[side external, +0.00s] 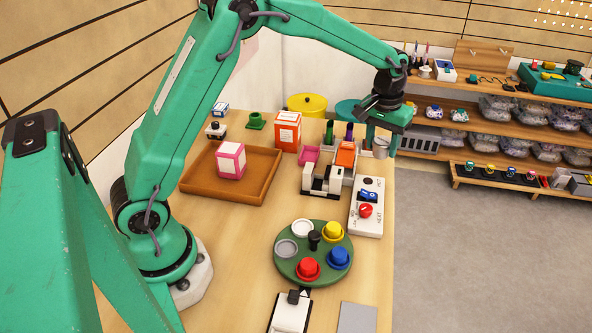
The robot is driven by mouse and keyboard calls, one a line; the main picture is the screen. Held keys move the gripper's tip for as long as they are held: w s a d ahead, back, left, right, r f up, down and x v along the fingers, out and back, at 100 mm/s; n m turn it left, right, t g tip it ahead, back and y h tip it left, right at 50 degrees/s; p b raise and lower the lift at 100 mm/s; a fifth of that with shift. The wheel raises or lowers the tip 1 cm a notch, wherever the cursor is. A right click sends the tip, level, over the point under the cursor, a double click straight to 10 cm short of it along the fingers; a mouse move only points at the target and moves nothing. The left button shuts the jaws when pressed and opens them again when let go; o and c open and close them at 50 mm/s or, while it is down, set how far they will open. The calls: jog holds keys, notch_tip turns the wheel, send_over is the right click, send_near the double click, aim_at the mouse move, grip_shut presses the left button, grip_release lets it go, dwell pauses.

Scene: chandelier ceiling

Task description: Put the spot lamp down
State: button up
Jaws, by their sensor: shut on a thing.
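My gripper (381,150) hangs down over the far right part of the wooden table (240,236). It is shut on a small pale grey, rounded thing (381,147), which looks like the spot lamp. The fingers hide part of it. I cannot tell whether its underside touches the table or hangs just above it.
Left of my gripper stand an orange block (346,154) and a black-and-white holder (321,181). A white switch panel (367,222) lies nearer. A brown tray (190,187) holds a pink-and-white box (231,160). A green turntable (314,276) carries coloured knobs. The table edge is close on the right.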

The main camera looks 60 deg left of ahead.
jog(key=s+d+m, duration=0.8)
jog(key=s+d, duration=1.3)
jog(key=d, duration=0.2)
jog(key=s+d+f+m, duration=0.1)
jog(key=s+d+m, duration=0.2)
jog(key=s, duration=0.6)
jog(key=shift+h, duration=0.4)
jog(key=shift+w+a+f, duration=0.1)
jog(key=shift+f, duration=3.15)
jog(key=shift+f, duration=0.15)
jog(key=shift+f, duration=1.75)
jog(key=shift+f, duration=0.1)
